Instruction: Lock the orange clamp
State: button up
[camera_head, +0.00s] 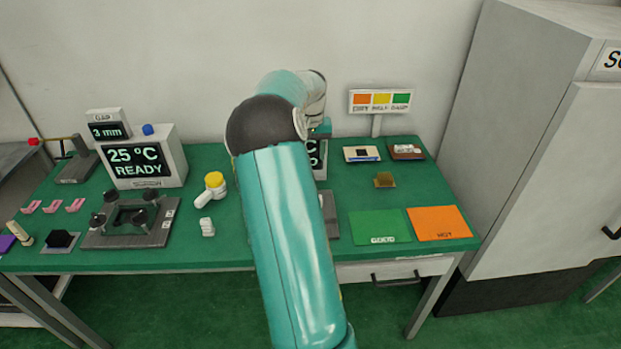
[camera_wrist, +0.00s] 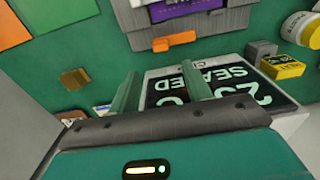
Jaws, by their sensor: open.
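In the wrist view a grey fixture (camera_wrist: 235,18) with a purple part (camera_wrist: 182,8) sits at the top edge.
Green (camera_head: 380,228) and orange (camera_head: 438,223) mats lie right of the arm. A brown block (camera_head: 384,180) stands behind them. A display reading 25 °C READY (camera_head: 145,158), a yellow-capped bottle (camera_head: 215,184) and a dark knobbed fixture (camera_head: 130,220) stand left. A tall cabinet (camera_head: 540,150) borders the table's right.

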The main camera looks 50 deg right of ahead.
notch_tip(320, 180, down, 10)
jog(key=shift+f, duration=0.1)
jog(key=shift+c, duration=0.4)
grip_shut()
